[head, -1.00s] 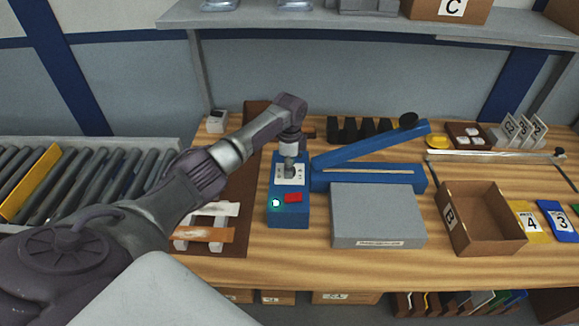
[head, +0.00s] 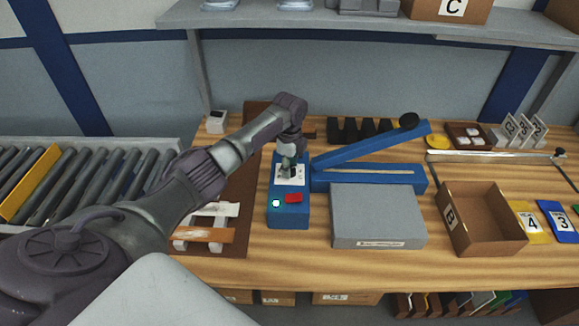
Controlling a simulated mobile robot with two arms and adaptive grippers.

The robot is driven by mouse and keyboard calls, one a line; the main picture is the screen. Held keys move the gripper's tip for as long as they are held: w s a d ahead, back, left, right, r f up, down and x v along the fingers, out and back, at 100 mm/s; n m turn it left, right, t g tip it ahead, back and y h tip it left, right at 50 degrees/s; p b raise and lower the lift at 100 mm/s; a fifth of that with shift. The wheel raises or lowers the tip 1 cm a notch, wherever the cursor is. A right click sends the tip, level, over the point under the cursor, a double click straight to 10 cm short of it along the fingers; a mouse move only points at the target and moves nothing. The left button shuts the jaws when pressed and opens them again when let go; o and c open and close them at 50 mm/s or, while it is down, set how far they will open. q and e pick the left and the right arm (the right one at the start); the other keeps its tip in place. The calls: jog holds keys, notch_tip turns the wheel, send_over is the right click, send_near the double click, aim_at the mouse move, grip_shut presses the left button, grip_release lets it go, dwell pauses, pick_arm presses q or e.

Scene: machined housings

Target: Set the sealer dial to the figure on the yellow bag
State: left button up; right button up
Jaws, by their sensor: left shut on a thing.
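The blue sealer has a control box (head: 289,213) with a white dial plate, a red switch (head: 293,197) and a lit green lamp (head: 276,203). Its long blue arm (head: 370,145) is raised at the right. My left gripper (head: 288,172) points down over the dial plate and is shut on the dial, which its fingers mostly hide. The dial's setting cannot be read. The yellow bag (head: 533,236) lies at the right of the bench and shows the figure 4. My right gripper is not in view.
A blue bag (head: 556,208) marked 3 lies beside the yellow one. A roller conveyor (head: 90,170) is at the left, a shelf (head: 340,22) above. The front bench strip is clear.

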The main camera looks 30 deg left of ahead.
pick_arm(q)
jog(key=shift+d, duration=0.1)
jog(key=o, duration=1.1)
jog(key=shift+o, duration=0.2)
notch_tip(320, 180, up, 12)
jog(key=shift+f, duration=0.1)
